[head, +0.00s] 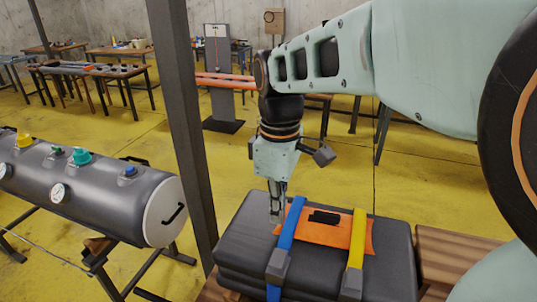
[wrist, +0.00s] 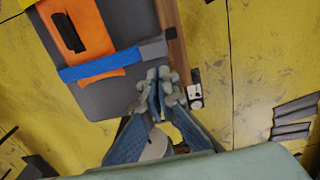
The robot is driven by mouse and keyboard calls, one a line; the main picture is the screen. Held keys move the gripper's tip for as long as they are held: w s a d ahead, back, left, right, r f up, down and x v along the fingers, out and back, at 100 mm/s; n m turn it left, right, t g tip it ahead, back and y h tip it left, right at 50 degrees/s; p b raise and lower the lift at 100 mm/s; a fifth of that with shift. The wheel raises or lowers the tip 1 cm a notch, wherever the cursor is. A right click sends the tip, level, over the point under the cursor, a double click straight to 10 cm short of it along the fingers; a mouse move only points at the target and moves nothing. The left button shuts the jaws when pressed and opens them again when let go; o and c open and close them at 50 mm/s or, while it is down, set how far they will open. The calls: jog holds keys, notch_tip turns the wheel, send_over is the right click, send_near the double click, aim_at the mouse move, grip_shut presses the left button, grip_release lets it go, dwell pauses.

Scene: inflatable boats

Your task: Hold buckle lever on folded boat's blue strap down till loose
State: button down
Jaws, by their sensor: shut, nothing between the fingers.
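The folded boat (head: 240,232) is a dark grey bundle with an orange patch (head: 325,231) on top. A blue strap (head: 290,222) runs over it, with a grey buckle (head: 278,263) at the near end. In the wrist view the blue strap (wrist: 100,65) ends at the grey buckle (wrist: 153,50). I cannot make out the lever apart from the buckle. My gripper (head: 277,214) points down, left of the blue strap. It is shut and empty; its fingertips (wrist: 158,80) appear close beside the buckle in the wrist view. Contact cannot be told.
A yellow strap (head: 357,238) with its own grey buckle (head: 351,282) crosses the boat to the right. A wooden bench (head: 450,258) supports it. A dark post (head: 185,120) and a grey tank (head: 95,195) stand to the left.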

aim_at(276, 263)
notch_tip(276, 263, down, 14)
jog(key=b, duration=0.8)
